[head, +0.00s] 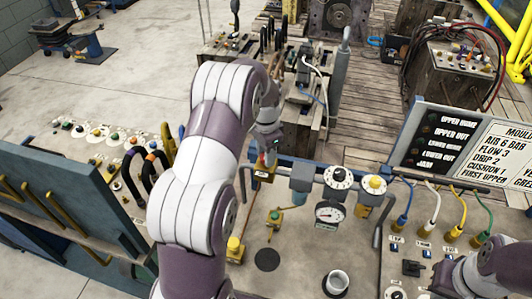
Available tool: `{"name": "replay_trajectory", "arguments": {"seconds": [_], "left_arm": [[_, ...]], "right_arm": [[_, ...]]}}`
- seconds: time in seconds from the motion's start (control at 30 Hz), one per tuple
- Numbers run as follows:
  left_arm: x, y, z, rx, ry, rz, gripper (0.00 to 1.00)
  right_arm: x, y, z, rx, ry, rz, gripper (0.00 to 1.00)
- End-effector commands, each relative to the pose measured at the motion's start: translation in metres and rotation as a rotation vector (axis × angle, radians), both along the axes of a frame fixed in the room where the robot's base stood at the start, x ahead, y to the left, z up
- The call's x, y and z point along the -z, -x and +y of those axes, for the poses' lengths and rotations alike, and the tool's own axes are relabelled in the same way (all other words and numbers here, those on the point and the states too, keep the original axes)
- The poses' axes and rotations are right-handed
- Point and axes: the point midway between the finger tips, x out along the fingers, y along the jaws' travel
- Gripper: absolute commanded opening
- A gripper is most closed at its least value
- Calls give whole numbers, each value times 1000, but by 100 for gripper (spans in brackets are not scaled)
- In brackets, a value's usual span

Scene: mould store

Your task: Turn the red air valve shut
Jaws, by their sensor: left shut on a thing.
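My left arm reaches up over the bench and bends down at the wrist. My left gripper (268,148) is small in the head view, partly behind its own wrist, and points down at the back edge of the panel. It is shut on the red air valve (264,172), a small brass-and-red fitting at the left end of the air line. The gripper and arm hide most of the handle, so its exact angle cannot be told. Only a link of my right arm shows at the lower right; its gripper is out of view.
Coloured hoses (462,212) and a sign board (470,150) are at right. A blue panel (55,205) stands at left.

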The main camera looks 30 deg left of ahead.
Motion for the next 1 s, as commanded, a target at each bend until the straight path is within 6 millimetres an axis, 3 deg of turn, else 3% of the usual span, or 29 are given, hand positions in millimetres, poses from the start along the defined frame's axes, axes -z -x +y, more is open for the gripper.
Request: {"name": "replay_trajectory", "arguments": {"seconds": [0.47,0.5,0.57,0.87,1.0], "left_arm": [[-2,-1,1,15,-1,-6,6],[-2,-1,1,15,-1,-6,40],[-2,-1,1,15,-2,-5,59],[-1,-1,0,14,-1,-3,62],[-17,-2,0,14,-2,-6,62]], "right_arm": [[0,0,0,0,0,0,0],[0,0,0,0,0,0,0],[0,0,0,0,0,0,0],[1,0,0,0,0,0,0],[11,0,0,0,0,0,0]]}}
